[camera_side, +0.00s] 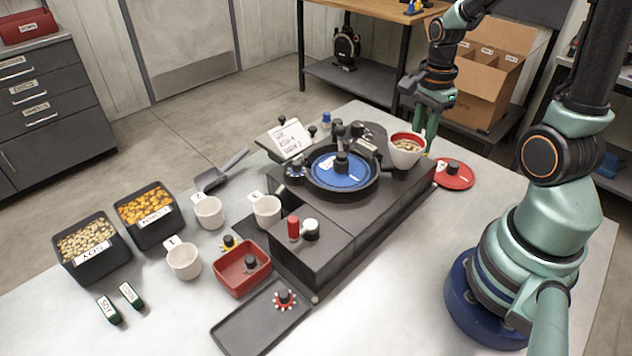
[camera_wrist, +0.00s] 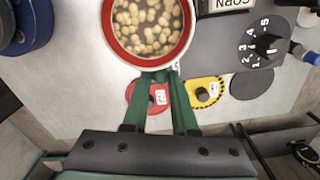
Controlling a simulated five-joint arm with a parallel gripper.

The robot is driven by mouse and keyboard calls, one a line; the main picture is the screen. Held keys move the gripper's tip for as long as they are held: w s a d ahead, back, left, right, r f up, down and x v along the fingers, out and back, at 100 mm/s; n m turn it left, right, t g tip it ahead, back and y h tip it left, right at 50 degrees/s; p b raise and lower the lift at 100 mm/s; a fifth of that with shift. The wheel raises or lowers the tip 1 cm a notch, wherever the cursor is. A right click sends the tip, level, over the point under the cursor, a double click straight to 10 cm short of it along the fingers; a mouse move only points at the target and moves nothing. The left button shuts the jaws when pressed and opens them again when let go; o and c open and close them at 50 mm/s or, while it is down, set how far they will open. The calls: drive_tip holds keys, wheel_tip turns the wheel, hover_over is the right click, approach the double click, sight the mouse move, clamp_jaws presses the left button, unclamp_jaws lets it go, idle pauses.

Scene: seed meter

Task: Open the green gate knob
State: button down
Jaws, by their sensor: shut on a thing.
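I cannot make out a green gate knob in either view. My gripper (camera_side: 430,128) is at the back right of the dark machine, beside a white cup with a red rim (camera_side: 407,158) full of pale beans. In the wrist view the green fingers of my gripper (camera_wrist: 160,76) close together at the near side of this cup (camera_wrist: 112,32), on its wall or a handle there. The exact contact is partly hidden. A red disc with a dark knob (camera_side: 453,168) lies on the table right of the machine; in the wrist view the red disc (camera_wrist: 134,92) is partly behind the fingers.
The machine (camera_side: 345,215) carries a blue round plate (camera_side: 325,176) and red and white knobs. The wrist view shows a yellow disc (camera_wrist: 217,88) and a numbered dial (camera_wrist: 265,44). Bins, cups and a red tray (camera_side: 233,280) stand left.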

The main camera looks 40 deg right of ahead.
drive_tip(key=shift+d, duration=0.1)
idle(0.3)
drive_tip(key=shift+d, duration=1.05)
drive_tip(key=c, duration=0.7)
unclamp_jaws()
wheel_tip(320, 180, up, 12)
drive_tip(key=shift+a+r, duration=0.1)
